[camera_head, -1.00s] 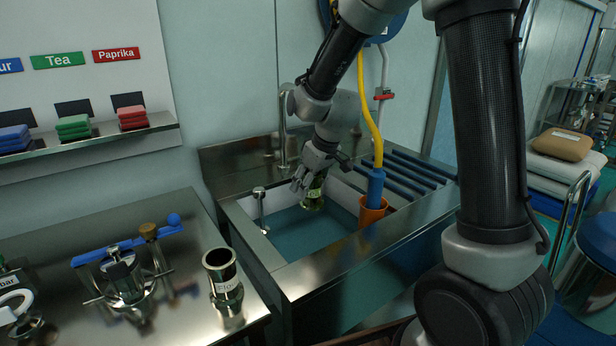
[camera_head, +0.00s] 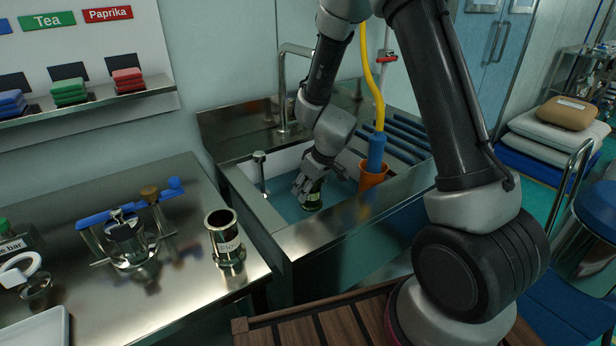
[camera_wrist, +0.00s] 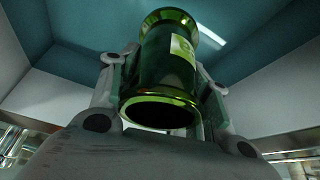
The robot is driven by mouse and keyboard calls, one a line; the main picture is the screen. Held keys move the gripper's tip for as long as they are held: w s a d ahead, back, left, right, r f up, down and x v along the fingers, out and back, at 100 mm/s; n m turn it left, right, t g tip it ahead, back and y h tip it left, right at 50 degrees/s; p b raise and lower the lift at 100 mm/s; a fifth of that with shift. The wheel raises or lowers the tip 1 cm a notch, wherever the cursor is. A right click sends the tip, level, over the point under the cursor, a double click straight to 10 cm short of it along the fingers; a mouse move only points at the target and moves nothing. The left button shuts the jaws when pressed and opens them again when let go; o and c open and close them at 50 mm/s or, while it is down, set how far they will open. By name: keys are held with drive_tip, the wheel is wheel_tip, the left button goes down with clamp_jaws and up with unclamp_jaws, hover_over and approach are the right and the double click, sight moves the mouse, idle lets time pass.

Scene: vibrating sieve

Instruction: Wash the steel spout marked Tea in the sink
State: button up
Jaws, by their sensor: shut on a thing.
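My gripper (camera_head: 312,186) is shut on a steel spout (camera_head: 313,203), which looks green and shiny in the sink's light. In the wrist view the spout (camera_wrist: 165,65) sits between the two fingers, with its open rim towards the camera and a pale label on its side. The label's word cannot be read. The gripper holds the spout low inside the sink basin (camera_head: 240,190), at the blue-green water. Whether the spout's lower end touches the water or the bottom cannot be told.
An orange cup (camera_head: 372,180) with a blue hose nozzle (camera_head: 376,150) stands at the basin's right. A faucet (camera_head: 283,100) is behind. Another steel spout (camera_head: 223,235), its label partly readable, stands on the left table beside a blue-handled clamp (camera_head: 125,235). Folded cloths (camera_head: 68,92) lie on the shelf.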

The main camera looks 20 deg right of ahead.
drive_tip(key=shift+f, duration=3.85)
drive_tip(key=shift+s+d, duration=0.1)
drive_tip(key=shift+d, duration=0.8)
drive_tip(key=shift+a, duration=0.1)
drive_tip(key=shift+a, duration=0.8)
